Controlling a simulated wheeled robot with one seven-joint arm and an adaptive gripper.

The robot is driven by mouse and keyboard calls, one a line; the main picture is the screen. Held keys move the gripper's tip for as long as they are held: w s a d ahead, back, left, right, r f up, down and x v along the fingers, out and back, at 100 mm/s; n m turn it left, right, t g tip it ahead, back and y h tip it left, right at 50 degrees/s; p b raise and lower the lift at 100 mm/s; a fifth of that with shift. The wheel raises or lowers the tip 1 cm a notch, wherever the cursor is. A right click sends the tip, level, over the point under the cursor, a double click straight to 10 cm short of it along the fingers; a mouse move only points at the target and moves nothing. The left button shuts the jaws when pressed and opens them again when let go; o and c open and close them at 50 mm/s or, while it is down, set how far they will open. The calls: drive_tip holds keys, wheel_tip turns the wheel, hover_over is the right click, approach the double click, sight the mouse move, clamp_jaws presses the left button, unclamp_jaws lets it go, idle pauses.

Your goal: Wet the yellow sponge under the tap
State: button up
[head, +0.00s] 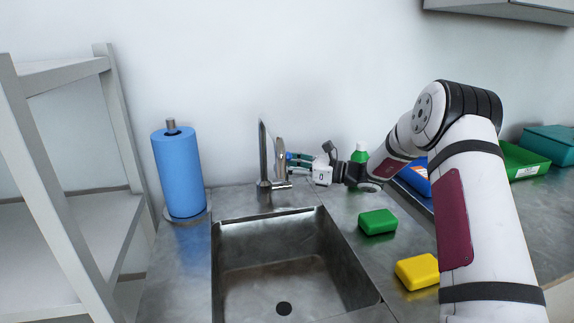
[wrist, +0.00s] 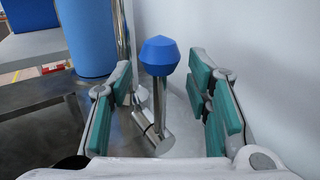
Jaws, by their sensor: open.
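The yellow sponge (head: 417,271) lies on the metal counter to the right of the sink (head: 230,285), partly overlapped by my arm in the head view. The metal tap (head: 264,155) stands behind the sink's back edge; no water shows from it. My gripper (head: 290,160) is beside the tap, away from the sponge. In the wrist view my gripper (wrist: 165,95) is open, its green-padded fingers on either side of a metal lever with a blue knob (wrist: 160,55). I see gaps between the pads and the lever. The knob is not clear in the head view.
A green sponge (head: 377,221) lies on the counter right of the sink. A blue paper roll (head: 179,172) stands left of it. A green bottle (head: 360,154) is near my wrist. A grey shelf (head: 60,190) stands left.

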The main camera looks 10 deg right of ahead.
clamp_jaws()
drive_tip(key=shift+s, duration=0.1)
drive_tip(key=shift+s+f+n+t+y+b, duration=0.15)
drive_tip(key=shift+s+n+y+b, duration=0.25)
drive_tip(key=shift+n, duration=0.25)
drive_tip(key=shift+s+r+n+t+y+b, duration=0.15)
drive_tip(key=shift+s+n+y+b, duration=0.15)
drive_tip(key=shift+n, duration=0.35)
drive_tip(key=shift+a, duration=0.1)
unclamp_jaws()
drive_tip(key=shift+f, duration=0.1)
